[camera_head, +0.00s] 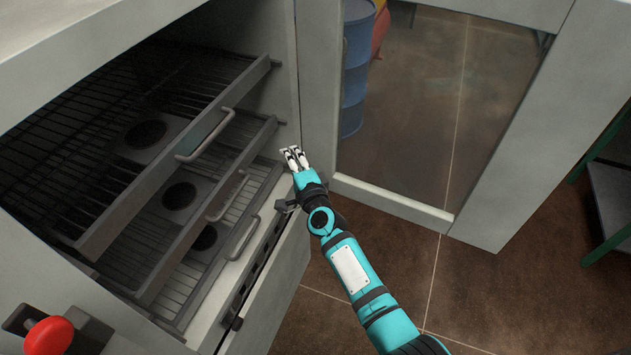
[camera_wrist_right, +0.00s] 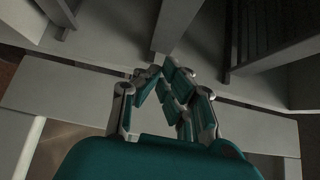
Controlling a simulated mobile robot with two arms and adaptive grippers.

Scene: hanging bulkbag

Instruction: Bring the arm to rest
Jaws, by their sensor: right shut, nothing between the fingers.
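My right arm (camera_head: 350,270), teal with black joints, reaches up from the bottom right in the head view. Its right gripper (camera_head: 294,155) is shut and empty, in front of the right side of the opened cabinet, near the frame edge. In the right wrist view the right gripper (camera_wrist_right: 165,80) shows its fingers drawn together, with nothing between them. My left gripper shows in neither view.
The cabinet holds several pulled-out racks with handles; the top handle (camera_head: 206,136) is left of my gripper. A red knob (camera_head: 49,336) is at bottom left. An open door with a window (camera_head: 410,110) stands right. A blue barrel (camera_head: 356,60) shows behind it. Brown floor (camera_head: 480,295) is clear.

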